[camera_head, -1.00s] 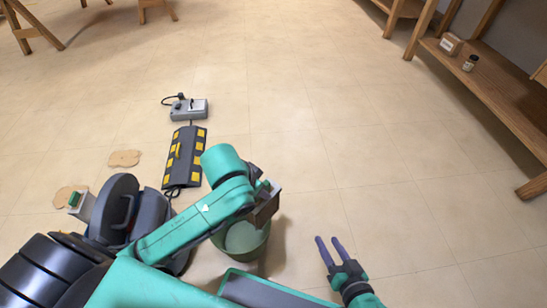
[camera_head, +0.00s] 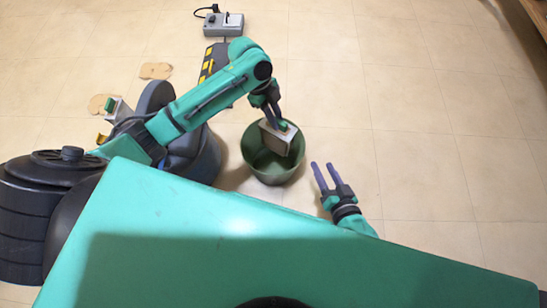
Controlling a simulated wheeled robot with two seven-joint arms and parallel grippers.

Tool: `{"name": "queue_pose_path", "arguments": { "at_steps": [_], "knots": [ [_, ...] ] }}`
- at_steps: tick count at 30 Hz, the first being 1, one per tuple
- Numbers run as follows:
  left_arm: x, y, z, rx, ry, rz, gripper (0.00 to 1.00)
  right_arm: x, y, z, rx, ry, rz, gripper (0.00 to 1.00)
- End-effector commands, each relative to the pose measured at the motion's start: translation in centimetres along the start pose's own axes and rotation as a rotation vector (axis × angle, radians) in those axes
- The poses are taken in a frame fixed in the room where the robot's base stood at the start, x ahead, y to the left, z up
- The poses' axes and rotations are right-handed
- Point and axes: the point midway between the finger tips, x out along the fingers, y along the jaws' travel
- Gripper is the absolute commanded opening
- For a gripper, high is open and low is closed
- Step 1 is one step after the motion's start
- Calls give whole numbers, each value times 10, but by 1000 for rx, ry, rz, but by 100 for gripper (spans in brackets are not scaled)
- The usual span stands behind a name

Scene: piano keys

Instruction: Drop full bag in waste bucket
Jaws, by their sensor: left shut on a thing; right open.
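The full bag (camera_head: 274,139) is a small grey-brown, box-like thing with a green piece at its top edge. My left gripper (camera_head: 278,121) points down and is shut on the top of the bag. The bag hangs tilted over the mouth of the green waste bucket (camera_head: 249,158), overlapping its opening in the head view. I cannot tell how far its lower end reaches inside. My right gripper (camera_head: 321,179) is open and empty, just right of the bucket and apart from it.
A dark rounded machine (camera_head: 197,160) stands left of the bucket, beside a small box with a green top (camera_head: 115,109). Two tan flat patches (camera_head: 155,71) lie on the floor. A grey device (camera_head: 223,25) and a black-yellow strip (camera_head: 210,62) lie farther back. Floor at right is clear.

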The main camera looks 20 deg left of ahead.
Motion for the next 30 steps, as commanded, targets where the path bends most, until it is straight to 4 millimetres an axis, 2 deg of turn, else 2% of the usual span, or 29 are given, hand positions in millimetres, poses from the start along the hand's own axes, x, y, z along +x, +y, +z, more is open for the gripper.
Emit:
{"name": "queue_pose_path", "arguments": {
  "at_steps": [1,4,14,15,17,18,26,30],
  "knots": [
    [11,0,5,1,0,-1,0,6,5,13,3,10,1,50],
    [16,0,7,1,0,-2,0,9,9,21,9,30,3,50],
    [15,0,6,0,0,-2,0,10,10,22,13,42,5,50],
    [15,0,6,0,0,-2,27,10,10,22,13,42,5,50],
    [15,0,6,0,0,-2,50,10,10,22,13,42,5,50],
    [15,0,6,0,0,-2,54,10,10,22,13,42,5,50],
    [15,0,6,-1,-1,-1,54,10,9,22,13,41,5,50],
    [0,0,6,-1,-2,-3,54,6,6,16,11,31,4,50]
  ]
}}
